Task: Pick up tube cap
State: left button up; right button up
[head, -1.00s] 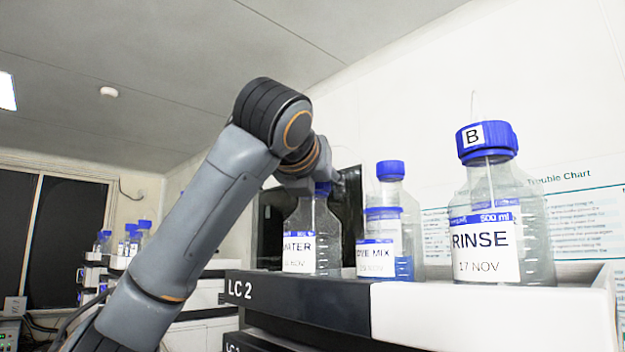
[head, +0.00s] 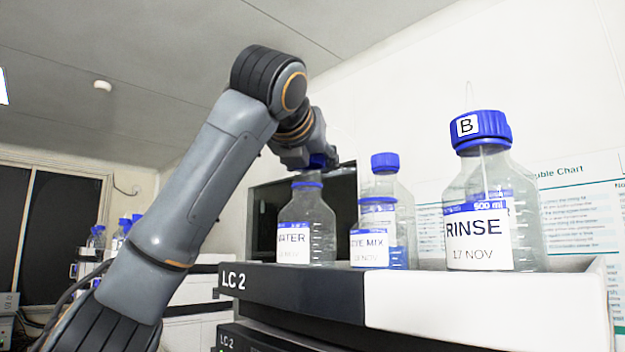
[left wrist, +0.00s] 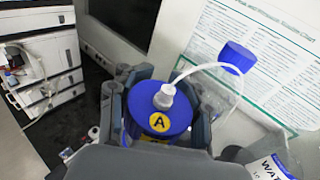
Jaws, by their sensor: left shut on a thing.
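The tube cap is blue, with a yellow "A" sticker and a white tube rising from its top; it shows in the left wrist view (left wrist: 160,112) and partly in the head view (head: 320,162). My left gripper (head: 305,158) is shut on it, with one finger on each side in the left wrist view (left wrist: 160,100). The gripper holds the cap above the WATER bottle (head: 307,225), whose neck is uncapped with a blue ring. The gripper partly hides the cap in the head view. My right gripper is in neither view.
The DYE MIX bottle (head: 377,235), a blue-capped bottle (head: 385,163) behind it, and the RINSE bottle (head: 480,205) with a "B" cap stand to the right on the LC 2 tray (head: 290,290). A dark screen (head: 265,205) stands behind the WATER bottle.

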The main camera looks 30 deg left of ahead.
pick_arm(q)
jog(key=s+r, duration=0.1)
jog(key=r, duration=0.1)
jog(key=s+d+r, duration=0.1)
jog(key=s+r, duration=0.2)
jog(key=r, duration=0.1)
jog(key=shift+s+d+r, duration=0.1)
jog(key=shift+s+d, duration=0.25)
jog(key=shift+d, duration=0.05)
jog(key=v, duration=0.3)
jog(key=r+v, duration=0.1)
jog(key=v, duration=0.2)
jog(key=r+v, duration=0.1)
jog(key=v, duration=0.2)
jog(key=shift+s+d+r+b, duration=0.1)
jog(key=shift+d+r+b, duration=0.05)
jog(key=shift+r+b, duration=0.15)
jog(key=shift+c, duration=0.2)
